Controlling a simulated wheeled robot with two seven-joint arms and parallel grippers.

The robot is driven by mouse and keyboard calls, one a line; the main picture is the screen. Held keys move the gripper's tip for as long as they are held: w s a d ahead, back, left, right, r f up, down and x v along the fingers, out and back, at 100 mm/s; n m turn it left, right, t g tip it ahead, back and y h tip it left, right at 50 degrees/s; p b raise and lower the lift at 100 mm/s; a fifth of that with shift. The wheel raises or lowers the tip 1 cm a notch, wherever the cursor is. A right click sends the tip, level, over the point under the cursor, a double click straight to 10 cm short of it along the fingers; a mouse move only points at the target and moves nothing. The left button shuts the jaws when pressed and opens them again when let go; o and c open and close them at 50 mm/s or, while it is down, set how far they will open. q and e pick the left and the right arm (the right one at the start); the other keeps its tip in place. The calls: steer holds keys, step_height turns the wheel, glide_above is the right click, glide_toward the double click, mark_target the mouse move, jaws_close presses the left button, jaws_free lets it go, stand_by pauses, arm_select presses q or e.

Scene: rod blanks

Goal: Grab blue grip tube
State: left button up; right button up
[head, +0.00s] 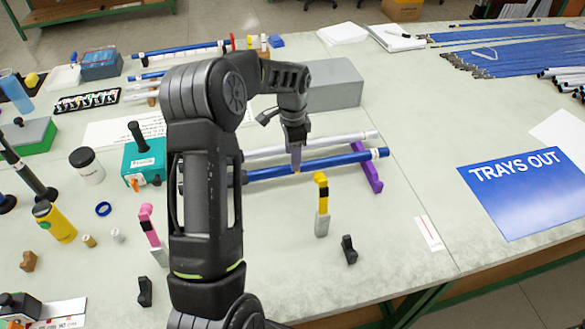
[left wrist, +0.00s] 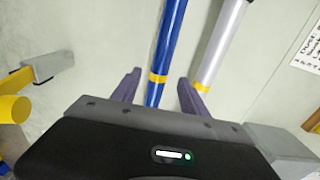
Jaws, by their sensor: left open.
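My left gripper (head: 296,168) points down at the blue tube. In the left wrist view the open fingers (left wrist: 155,88) stand on either side of the blue tube (left wrist: 166,50), near a yellow band on it. The white tube (left wrist: 220,45) is outside the fingers, to the right. My right gripper is not in view.
A purple rest (head: 371,178) supports the tubes' right ends. A yellow and black clamp piece (head: 321,195) stands just in front of the blue tube. A grey block (head: 335,86) is behind. A blue "TRAYS OUT" sheet (head: 525,190) lies at right; table between is mostly clear.

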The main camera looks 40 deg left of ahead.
arm_select(q)
step_height(320, 180, down, 4)
steer(key=shift+f+p, duration=0.15)
steer(key=shift+p, duration=0.85)
steer(key=shift+f, duration=0.4)
steer(key=shift+c, duration=0.5)
jaws_close()
